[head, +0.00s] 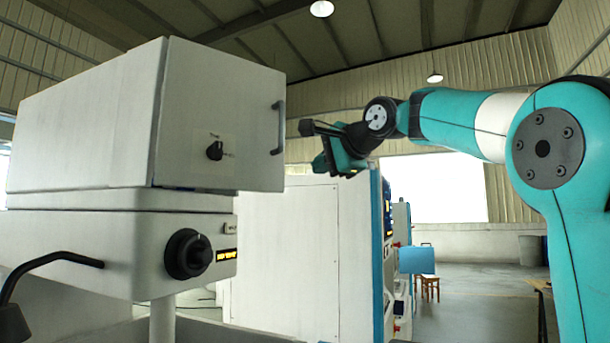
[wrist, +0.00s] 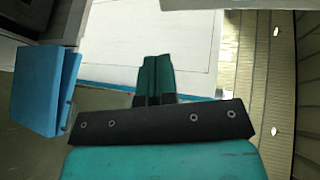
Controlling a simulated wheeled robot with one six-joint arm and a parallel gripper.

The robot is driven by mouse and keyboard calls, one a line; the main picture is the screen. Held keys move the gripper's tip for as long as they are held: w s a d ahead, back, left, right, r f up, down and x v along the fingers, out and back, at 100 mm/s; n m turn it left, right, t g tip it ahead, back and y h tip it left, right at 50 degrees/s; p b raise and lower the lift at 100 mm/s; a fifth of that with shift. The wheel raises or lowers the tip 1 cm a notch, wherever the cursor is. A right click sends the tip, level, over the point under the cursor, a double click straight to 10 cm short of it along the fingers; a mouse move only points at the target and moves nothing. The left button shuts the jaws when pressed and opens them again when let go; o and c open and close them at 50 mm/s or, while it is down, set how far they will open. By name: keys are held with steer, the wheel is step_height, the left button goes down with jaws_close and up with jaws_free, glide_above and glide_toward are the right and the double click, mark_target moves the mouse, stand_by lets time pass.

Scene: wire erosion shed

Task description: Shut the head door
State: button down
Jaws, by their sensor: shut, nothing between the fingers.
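The head door (head: 222,115) is the pale front panel of the box-shaped machine head (head: 85,125) at left in the head view. That edge stands out past the right end of the body below, so the door looks ajar, though I cannot tell how far. My gripper (head: 328,165) is to the right of the handle, apart from it. In the wrist view its fingers (wrist: 155,72) are together and empty. The door is not recognisable in the wrist view.
Below the head is a body (head: 145,250) with a large black dial (head: 188,254). A black bent arm (head: 50,262) sticks out at lower left. A white cabinet (head: 290,260) stands behind, below my gripper. A blue panel (wrist: 45,90) shows in the wrist view. Open floor lies at right.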

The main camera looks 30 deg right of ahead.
mark_target(282, 189)
steer(key=p+x, duration=0.1)
steer(key=x, duration=0.3)
steer(key=p+x, duration=0.2)
steer(key=x, duration=0.2)
steer(key=r+p+x, duration=0.1)
steer(key=p+x, duration=0.1)
steer(key=x, duration=0.3)
steer(key=shift+w, duration=0.1)
